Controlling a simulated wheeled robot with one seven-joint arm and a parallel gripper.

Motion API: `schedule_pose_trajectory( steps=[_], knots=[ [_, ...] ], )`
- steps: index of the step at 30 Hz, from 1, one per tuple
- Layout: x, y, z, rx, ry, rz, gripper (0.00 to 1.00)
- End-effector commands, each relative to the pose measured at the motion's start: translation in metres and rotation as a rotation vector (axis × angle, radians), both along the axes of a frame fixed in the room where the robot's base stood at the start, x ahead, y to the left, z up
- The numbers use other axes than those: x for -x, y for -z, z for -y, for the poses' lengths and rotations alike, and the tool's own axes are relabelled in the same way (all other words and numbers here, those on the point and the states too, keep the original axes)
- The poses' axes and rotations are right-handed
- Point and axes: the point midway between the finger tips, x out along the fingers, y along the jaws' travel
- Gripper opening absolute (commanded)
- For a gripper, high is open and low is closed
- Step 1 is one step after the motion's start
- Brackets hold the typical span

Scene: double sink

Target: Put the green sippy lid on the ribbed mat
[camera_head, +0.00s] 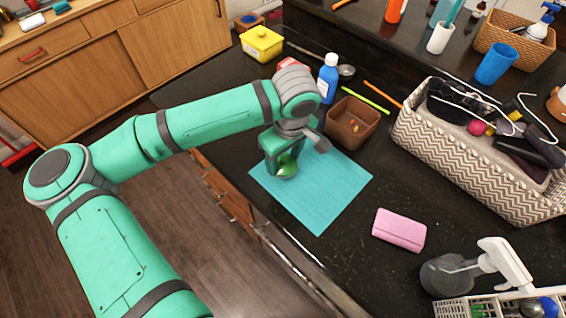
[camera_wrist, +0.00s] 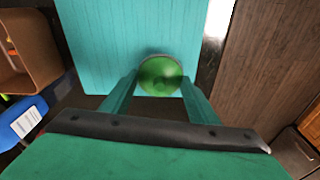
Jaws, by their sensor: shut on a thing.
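The green sippy lid (camera_wrist: 160,76) is round and sits between the two fingers of my gripper (camera_wrist: 158,88) in the wrist view. In the head view the lid (camera_head: 286,166) shows at the lower end of my gripper (camera_head: 283,168), which is shut on it. The ribbed mat (camera_head: 325,198) is a flat turquoise square on the dark counter. In the wrist view the mat (camera_wrist: 110,30) lies behind the lid. The lid is over the mat's upper-left part; I cannot tell whether it touches the mat.
A brown square box (camera_head: 352,122) stands just beyond the mat, with a blue bottle (camera_head: 328,80) behind it. A patterned basket (camera_head: 470,150) full of items stands farther right. The counter's front edge runs close to the mat's left side.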

Motion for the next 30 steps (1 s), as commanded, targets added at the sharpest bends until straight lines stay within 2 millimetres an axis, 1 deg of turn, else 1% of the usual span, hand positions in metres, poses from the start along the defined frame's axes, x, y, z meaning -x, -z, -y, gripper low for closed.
schedule_pose_trajectory(
  steps=[3, 6, 19, 20, 21, 22, 30],
  knots=[
    [0.000, 0.018, -0.001, 0.003, -0.003, -0.003, 0.33],
    [0.000, 0.029, -0.001, 0.002, -0.003, -0.001, 0.33],
    [0.000, 0.034, -0.001, 0.000, -0.003, -0.001, 0.33],
    [0.000, 0.034, -0.001, 0.000, -0.003, -0.001, 0.59],
    [0.000, 0.034, -0.001, 0.001, -0.002, -0.001, 0.69],
    [0.000, 0.034, -0.001, 0.001, -0.002, -0.001, 0.73],
    [0.000, 0.033, 0.000, 0.000, -0.001, 0.000, 0.73]
  ],
)
